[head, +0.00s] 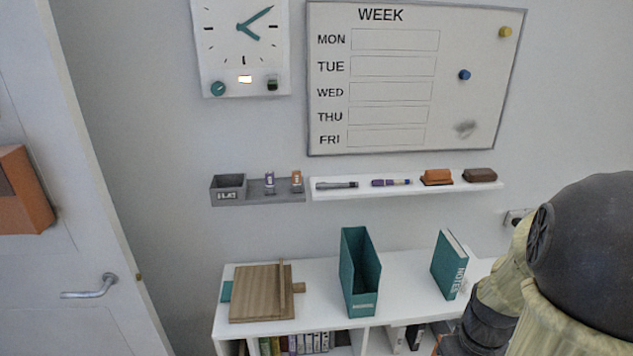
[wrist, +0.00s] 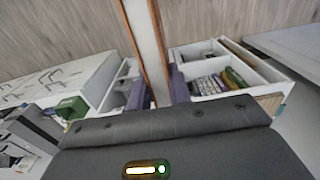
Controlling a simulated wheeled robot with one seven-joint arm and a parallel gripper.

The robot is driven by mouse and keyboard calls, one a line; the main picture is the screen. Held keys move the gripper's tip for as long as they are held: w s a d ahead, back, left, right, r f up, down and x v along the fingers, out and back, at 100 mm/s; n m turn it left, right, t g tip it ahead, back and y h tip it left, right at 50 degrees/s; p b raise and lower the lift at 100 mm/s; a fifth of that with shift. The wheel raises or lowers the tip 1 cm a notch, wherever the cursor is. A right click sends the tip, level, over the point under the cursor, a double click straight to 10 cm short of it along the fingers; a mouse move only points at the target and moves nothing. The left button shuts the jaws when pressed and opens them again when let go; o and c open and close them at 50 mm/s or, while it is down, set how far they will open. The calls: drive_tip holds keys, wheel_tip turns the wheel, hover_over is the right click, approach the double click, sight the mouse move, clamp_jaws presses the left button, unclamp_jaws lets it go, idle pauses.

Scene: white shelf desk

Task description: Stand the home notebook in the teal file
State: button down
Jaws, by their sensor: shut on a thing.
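The teal file (head: 362,290) stands upright on the white shelf top, its opening facing up, and looks empty. My gripper (wrist: 157,92) shows in the wrist view, its purple fingers shut on a notebook (wrist: 151,40) with orange-brown covers and white page edges. Its label does not show, so I cannot read whether it says home. In the head view my arm covers the lower right and hides the gripper. A small orange patch beside the arm may be part of the notebook. A teal book (head: 449,265) with white lettering stands right of the file.
A wooden board and block (head: 262,293) lie left of the file on the white shelf unit (head: 400,268). A narrow ledge (head: 405,189) with pens and erasers is on the wall above. Shelf top between file and teal book is clear.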

drive_tip(key=w+a+f, duration=0.4)
drive_tip(key=w+f, duration=0.5)
drive_tip(key=w, duration=0.3)
drive_tip(key=w+a+f, duration=0.3)
drive_tip(key=a+f, duration=0.2)
drive_tip(key=f, duration=0.2)
drive_tip(key=w+a+f, duration=0.4)
drive_tip(key=a+f, duration=0.1)
drive_tip(key=f, duration=0.2)
drive_tip(key=shift+f, duration=0.4)
drive_tip(key=shift+a, duration=0.1)
drive_tip(key=shift+w, duration=0.1)
